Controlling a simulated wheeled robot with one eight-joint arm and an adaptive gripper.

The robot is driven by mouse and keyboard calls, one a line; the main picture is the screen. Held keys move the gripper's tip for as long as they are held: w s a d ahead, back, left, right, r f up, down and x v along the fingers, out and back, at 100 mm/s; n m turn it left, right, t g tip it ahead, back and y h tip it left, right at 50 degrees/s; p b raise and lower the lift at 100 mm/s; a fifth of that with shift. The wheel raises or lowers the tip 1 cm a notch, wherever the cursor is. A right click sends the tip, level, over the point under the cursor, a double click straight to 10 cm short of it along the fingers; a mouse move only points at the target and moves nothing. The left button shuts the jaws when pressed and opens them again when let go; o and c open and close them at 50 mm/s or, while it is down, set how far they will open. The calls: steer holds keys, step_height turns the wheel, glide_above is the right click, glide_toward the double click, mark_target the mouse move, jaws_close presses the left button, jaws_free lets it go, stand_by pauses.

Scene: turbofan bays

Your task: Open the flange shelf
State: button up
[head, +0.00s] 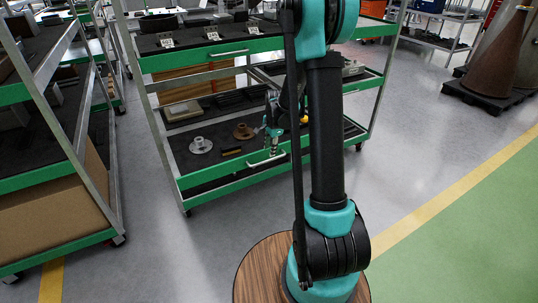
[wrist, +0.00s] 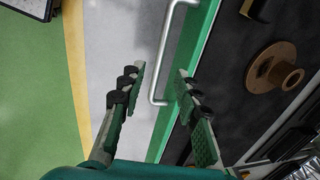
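The flange shelf is the lower shelf of the trolley, with a dark bed and a green front edge (head: 222,184). It carries a silver flange (head: 200,146) and a brown flange (head: 243,132). Its front edge looks in line with the trolley legs. A silver bar handle (head: 256,164) is on that edge; the handle also shows in the wrist view (wrist: 173,32). My gripper (wrist: 161,72) is open, with its fingertips on either side of the handle in the picture. I cannot tell whether either finger touches it. In the head view my arm hides part of the shelf.
Another green-edged rack (head: 60,180) stands close on the left. A brown cone (head: 494,55) stands at the far right. The grey floor (head: 210,235) before the trolley is clear.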

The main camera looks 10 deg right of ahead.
steer(key=shift+s+d+r, duration=0.1)
steer(key=shift+s+r, duration=0.1)
steer(key=shift+r, duration=0.75)
steer(key=shift+s+d+r, duration=0.1)
steer(key=shift+s+r, duration=0.05)
steer(key=shift+r, duration=0.85)
steer(key=shift+s+r, duration=0.2)
steer(key=shift+r, duration=0.75)
steer(key=s+d+n+t, duration=0.1)
steer(key=s+n+t, duration=0.1)
steer(key=s+n, duration=1.2)
steer(key=s, duration=1.3)
steer(key=shift+s+d+h, duration=0.15)
steer(key=shift+s+h, duration=0.05)
steer(key=shift+h, duration=0.1)
